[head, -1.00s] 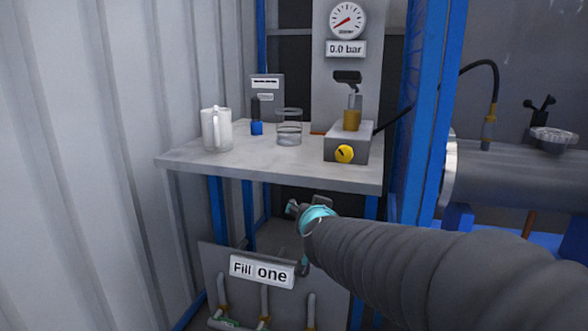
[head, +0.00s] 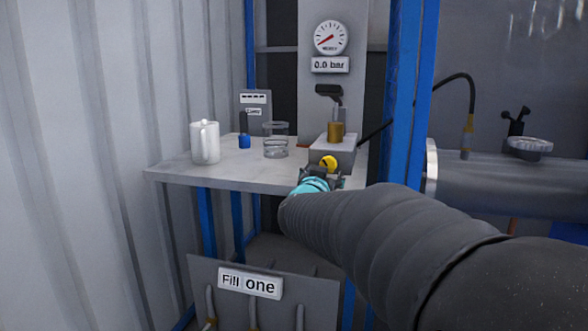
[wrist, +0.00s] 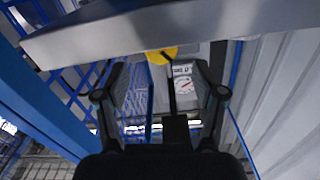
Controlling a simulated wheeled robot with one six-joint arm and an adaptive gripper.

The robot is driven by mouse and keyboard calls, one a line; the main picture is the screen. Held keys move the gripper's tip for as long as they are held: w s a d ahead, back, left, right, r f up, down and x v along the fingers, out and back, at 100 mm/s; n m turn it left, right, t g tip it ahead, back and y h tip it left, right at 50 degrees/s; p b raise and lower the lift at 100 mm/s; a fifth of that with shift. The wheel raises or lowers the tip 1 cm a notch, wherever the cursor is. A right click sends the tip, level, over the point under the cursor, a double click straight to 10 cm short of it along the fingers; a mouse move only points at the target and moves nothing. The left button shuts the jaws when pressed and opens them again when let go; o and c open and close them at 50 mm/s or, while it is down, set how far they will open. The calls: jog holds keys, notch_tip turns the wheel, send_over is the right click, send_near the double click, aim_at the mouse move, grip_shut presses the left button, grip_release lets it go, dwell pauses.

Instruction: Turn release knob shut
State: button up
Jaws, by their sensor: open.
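The yellow release knob (head: 329,163) sits on the front face of a grey box (head: 318,151) at the right of the table. My gripper (head: 323,178) is just in front of and below it, overlapping the box's lower part. In the wrist view the knob (wrist: 160,54) shows between and beyond the spread fingers of my gripper (wrist: 161,68), partly hidden by the table edge. The fingers are open and empty. I cannot tell whether they touch the knob.
The gauge (head: 330,37) sits above a "0.0 bar" label. A blue post (head: 402,100) stands to the right. The table edge (wrist: 95,38) is close to my gripper.

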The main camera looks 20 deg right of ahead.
aim_at(328, 166)
jog(key=shift+x, duration=3.15)
